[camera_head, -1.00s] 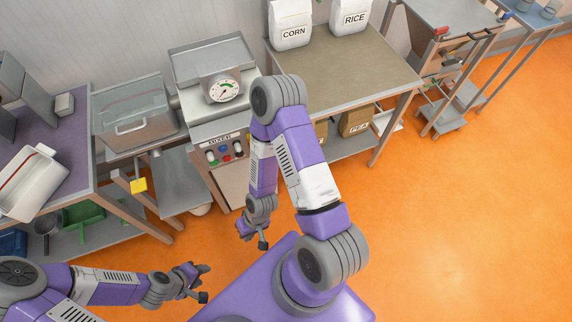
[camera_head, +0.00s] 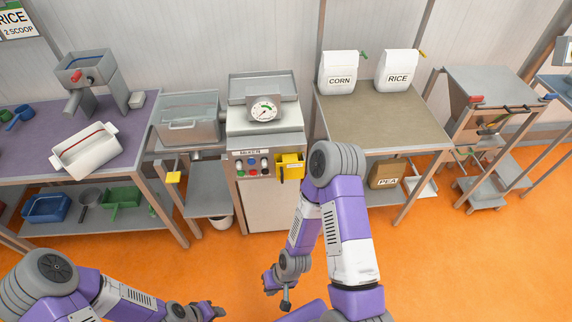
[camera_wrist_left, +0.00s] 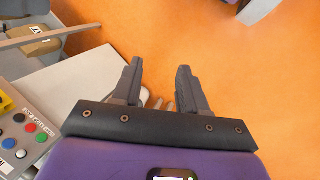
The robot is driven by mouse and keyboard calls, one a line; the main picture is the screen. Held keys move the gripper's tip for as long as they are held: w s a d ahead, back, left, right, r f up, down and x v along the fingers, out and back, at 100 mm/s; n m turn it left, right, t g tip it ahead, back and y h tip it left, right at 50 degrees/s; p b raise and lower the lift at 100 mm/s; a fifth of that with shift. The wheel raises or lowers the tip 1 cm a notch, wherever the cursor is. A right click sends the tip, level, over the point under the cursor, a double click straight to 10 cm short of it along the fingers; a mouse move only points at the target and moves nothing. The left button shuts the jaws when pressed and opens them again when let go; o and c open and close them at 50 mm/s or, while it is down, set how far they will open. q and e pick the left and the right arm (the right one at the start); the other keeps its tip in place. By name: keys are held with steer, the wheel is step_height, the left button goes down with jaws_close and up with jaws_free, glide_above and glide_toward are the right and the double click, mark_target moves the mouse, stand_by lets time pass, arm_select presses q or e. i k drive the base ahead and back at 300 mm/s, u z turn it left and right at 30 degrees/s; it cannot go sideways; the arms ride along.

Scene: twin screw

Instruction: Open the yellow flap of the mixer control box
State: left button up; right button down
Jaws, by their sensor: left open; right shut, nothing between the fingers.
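The mixer (camera_head: 268,210) stands in the middle of the head view, with a grey control box (camera_head: 240,163) on its front bearing several coloured buttons. The yellow flap (camera_head: 291,160) is at the right end of that box; how far it stands open is unclear. In the left wrist view the button panel (camera_wrist_left: 38,153) is at the lower left, with a yellow part (camera_wrist_left: 5,102) at the picture edge. My left gripper (camera_head: 213,311) is low, in front of the mixer; its fingers (camera_wrist_left: 158,85) are apart and empty. My right gripper (camera_head: 277,291) is shut and empty, below the flap.
A brown-topped table (camera_head: 375,122) with corn and rice bags stands right of the mixer. A lidded metal bin (camera_head: 187,122) and a purple table (camera_head: 40,155) are left. Orange floor is clear in front.

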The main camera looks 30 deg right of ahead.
mark_target(291, 168)
steer(key=z, duration=0.5)
steer(key=i, duration=0.75)
steer(key=u, duration=0.7)
steer(key=k, duration=0.65)
steer(key=z, duration=0.95)
steer(key=i, duration=0.5)
steer(key=u, duration=0.05)
